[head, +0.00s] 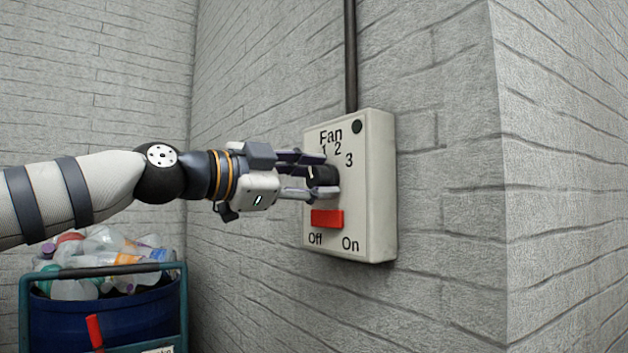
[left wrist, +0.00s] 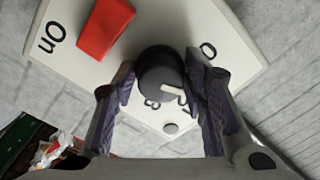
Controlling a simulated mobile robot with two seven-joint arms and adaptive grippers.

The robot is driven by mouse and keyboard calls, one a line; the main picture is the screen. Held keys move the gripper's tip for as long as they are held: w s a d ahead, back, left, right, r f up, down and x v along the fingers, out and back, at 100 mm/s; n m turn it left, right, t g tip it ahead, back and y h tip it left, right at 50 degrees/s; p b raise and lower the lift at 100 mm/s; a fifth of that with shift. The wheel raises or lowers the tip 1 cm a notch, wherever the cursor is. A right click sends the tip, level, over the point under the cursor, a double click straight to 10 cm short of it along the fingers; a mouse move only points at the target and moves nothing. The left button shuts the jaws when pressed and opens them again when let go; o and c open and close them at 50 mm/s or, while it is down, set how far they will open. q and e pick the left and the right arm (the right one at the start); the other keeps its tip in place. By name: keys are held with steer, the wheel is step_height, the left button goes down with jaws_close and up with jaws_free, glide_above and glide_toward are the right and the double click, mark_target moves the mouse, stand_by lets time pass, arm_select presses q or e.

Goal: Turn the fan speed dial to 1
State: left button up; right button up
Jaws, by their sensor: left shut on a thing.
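The fan control box (head: 370,215) is a pale panel on the brick wall. Its black round dial (head: 323,175) sits below the numbers 1, 2 and 3. My left gripper (head: 314,174) reaches in from the left and is shut on the dial, one finger above and one below. In the left wrist view the dial (left wrist: 160,68) is between the two finger pads, with a white pointer mark on it. The right finger partly hides the numbers, so I cannot tell which number the mark points to. My right gripper is out of view.
A red switch (head: 327,218) sits just below the dial, above the words Off and On. A dark round lamp (head: 357,127) is at the box's top right. A blue bin (head: 120,318) of bottles stands at lower left. The wall corner is to the right.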

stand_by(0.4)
arm_select(q)
steer(key=o, duration=1)
steer(key=shift+a, duration=0.1)
steer(key=v, duration=1.1)
steer(key=shift+s+a, duration=0.25)
steer(key=shift+a, duration=0.05)
